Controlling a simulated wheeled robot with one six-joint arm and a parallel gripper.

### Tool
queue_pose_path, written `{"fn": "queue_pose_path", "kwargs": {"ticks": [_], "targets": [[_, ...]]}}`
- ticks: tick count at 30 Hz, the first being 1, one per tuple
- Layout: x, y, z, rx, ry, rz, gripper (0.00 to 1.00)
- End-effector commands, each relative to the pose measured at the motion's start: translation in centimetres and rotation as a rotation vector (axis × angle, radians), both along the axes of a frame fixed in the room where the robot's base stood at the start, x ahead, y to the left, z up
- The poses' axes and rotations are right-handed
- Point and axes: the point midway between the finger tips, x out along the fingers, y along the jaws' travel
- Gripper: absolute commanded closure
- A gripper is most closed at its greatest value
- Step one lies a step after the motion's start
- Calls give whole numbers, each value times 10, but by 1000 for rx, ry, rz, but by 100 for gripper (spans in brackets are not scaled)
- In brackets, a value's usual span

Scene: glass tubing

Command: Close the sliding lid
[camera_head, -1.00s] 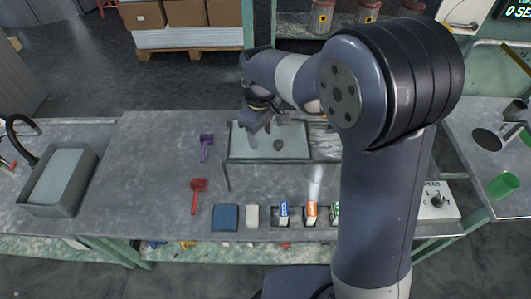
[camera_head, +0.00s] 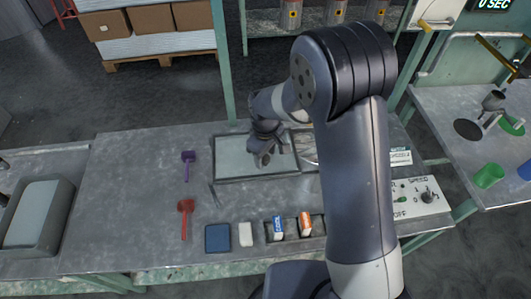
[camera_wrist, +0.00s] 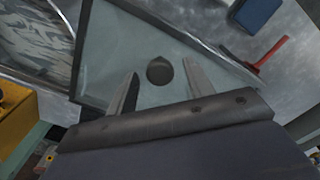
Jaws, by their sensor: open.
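The sliding lid (camera_head: 235,170) is a pale glass panel in a dark frame set in the grey bench. It also shows in the wrist view (camera_wrist: 112,60), where a dark round knob (camera_wrist: 160,71) stands on it. An uncovered part of the opening (camera_wrist: 35,35) shows beside the lid, with a crumpled silvery surface inside. My gripper (camera_head: 264,160) is over the right half of the lid, pointing down. In the wrist view my gripper (camera_wrist: 161,68) is open, with one finger on each side of the knob. I cannot tell whether either finger touches it.
A purple tool (camera_head: 188,162) and a red tool (camera_head: 185,215) lie left of the lid. A blue block (camera_head: 217,238), a white block (camera_head: 246,234) and small cartons (camera_head: 278,228) line the front. A speed control box (camera_head: 415,197) stands right.

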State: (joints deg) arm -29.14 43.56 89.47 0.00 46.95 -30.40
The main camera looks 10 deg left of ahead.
Motion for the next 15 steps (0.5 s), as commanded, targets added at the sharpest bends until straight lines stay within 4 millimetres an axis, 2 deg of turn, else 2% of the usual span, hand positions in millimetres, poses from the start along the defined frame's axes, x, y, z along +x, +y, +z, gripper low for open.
{"fn": "queue_pose_path", "kwargs": {"ticks": [5, 15], "targets": [[0, 0, 0, 0, 0, 0, 52], [0, 0, 0, 0, 0, 0, 80]]}}
